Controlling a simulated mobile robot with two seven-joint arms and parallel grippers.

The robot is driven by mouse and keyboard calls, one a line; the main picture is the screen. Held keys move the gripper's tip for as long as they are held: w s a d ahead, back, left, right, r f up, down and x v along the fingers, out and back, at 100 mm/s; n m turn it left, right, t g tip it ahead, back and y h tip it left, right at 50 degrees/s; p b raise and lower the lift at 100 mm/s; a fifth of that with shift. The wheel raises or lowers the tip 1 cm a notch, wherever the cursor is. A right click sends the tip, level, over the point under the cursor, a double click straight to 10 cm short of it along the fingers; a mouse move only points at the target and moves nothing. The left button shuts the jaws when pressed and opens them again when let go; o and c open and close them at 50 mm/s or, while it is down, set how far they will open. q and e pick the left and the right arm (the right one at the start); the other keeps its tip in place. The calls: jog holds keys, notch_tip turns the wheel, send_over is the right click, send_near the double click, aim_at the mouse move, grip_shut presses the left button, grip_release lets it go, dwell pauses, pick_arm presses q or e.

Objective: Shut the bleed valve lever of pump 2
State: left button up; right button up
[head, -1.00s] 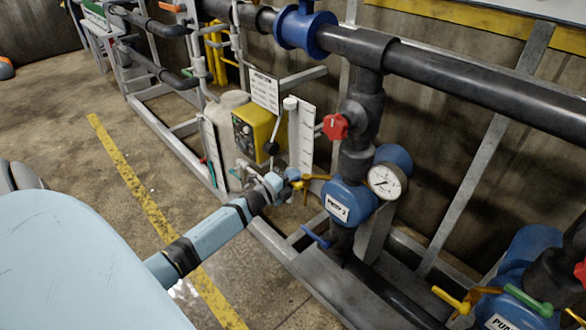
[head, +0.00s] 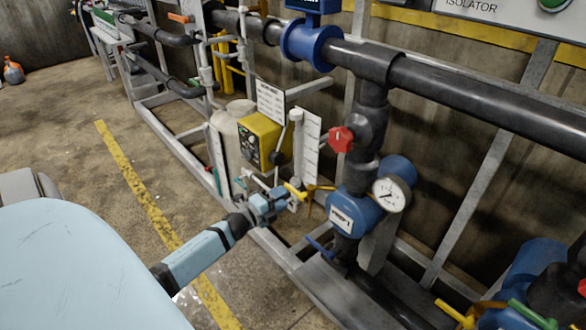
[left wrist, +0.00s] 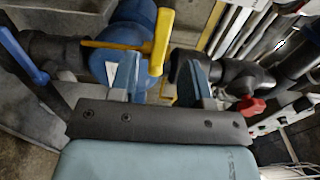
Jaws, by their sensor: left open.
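In the head view, a blue pump (head: 352,212) stands on the frame in the centre; its plate is too small to read surely now. A yellow lever (head: 321,187) sticks out from its left side. My left gripper (head: 284,196) is at the lever's outer end. In the left wrist view the open fingers (left wrist: 167,72) point towards the lever, and the yellow handle (left wrist: 163,38) stands between and just beyond them. I cannot tell whether a finger touches it. My right gripper is not in view.
A gauge (head: 391,195) and a red knob (head: 341,139) sit close to the pump. A blue lever (head: 320,246) is below. A yellow box (head: 259,142) and white panels stand behind the gripper. Another pump (head: 530,277) is at lower right.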

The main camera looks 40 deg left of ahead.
pick_arm(q)
jog(key=s, duration=0.6)
jog(key=shift+s+a, duration=0.25)
jog(key=shift+s, duration=0.05)
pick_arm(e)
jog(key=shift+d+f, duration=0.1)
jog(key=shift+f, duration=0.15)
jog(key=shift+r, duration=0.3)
